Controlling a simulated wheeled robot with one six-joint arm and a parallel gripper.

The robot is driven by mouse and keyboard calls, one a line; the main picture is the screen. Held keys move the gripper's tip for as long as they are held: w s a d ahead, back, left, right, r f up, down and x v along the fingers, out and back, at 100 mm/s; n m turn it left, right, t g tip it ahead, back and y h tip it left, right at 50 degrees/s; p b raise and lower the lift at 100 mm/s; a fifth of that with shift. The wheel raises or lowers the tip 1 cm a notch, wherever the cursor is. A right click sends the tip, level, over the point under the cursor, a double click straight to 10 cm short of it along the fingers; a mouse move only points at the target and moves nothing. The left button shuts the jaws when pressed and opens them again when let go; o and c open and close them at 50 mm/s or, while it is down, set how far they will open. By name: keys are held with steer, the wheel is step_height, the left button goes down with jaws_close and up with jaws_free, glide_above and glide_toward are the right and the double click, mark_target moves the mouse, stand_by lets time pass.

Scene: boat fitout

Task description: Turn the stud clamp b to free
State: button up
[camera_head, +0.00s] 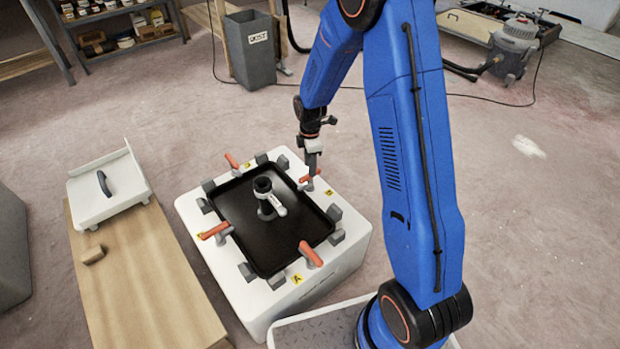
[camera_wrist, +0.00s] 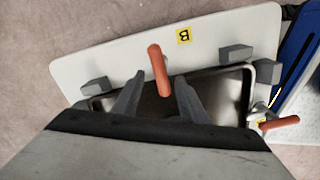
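Stud clamp b has an orange handle (camera_head: 308,178), beside a yellow label (camera_head: 328,192) on the white box (camera_head: 350,235). In the wrist view the handle (camera_wrist: 157,65) lies across the rim of the dark pan (camera_wrist: 228,92), one end over the white top. The label (camera_wrist: 184,36) there reads B. My gripper (camera_head: 314,172) is directly over this clamp, pointing down. In the wrist view my gripper (camera_wrist: 159,78) is open, with the handle's near end between its fingers. I cannot tell whether they touch it. The clamp's base is hidden.
Other orange-handled clamps stand around the pan, one (camera_head: 311,254) by label A (camera_head: 297,279). Grey blocks (camera_wrist: 236,53) line the rim. A black and white fitting (camera_head: 266,195) stands mid-pan. A wooden bench (camera_head: 145,285) with a white tray (camera_head: 108,185) is at left.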

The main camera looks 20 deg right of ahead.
mark_target(309, 181)
step_height(309, 181, down, 7)
steer(key=shift+f, duration=0.15)
steer(key=shift+c, duration=0.6)
